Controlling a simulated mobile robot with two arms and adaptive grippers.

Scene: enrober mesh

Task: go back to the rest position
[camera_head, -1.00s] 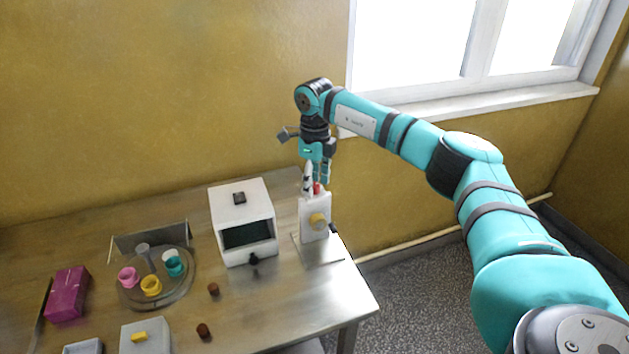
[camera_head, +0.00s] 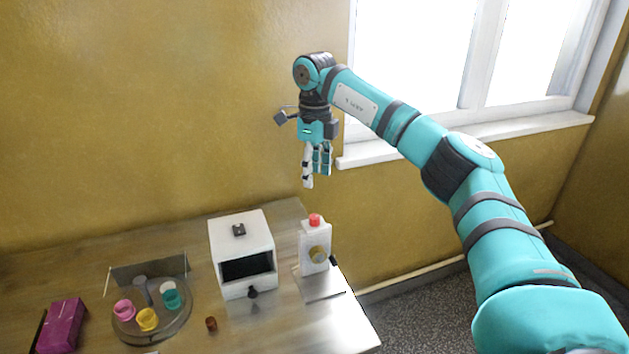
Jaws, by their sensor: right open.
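My right gripper (camera_head: 316,178) is open and empty, with its fingers pointing down. There is a clear gap between the fingertips and the red button. My right arm reaches in from the lower right. My left gripper is not in view.
A metal table (camera_head: 220,318) holds a white box with a dark opening (camera_head: 241,249), a round tray (camera_head: 179,326) with several coloured cups, a magenta box (camera_head: 64,326) and a small brown piece (camera_head: 211,324). A window sill (camera_head: 470,137) lies behind my right arm.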

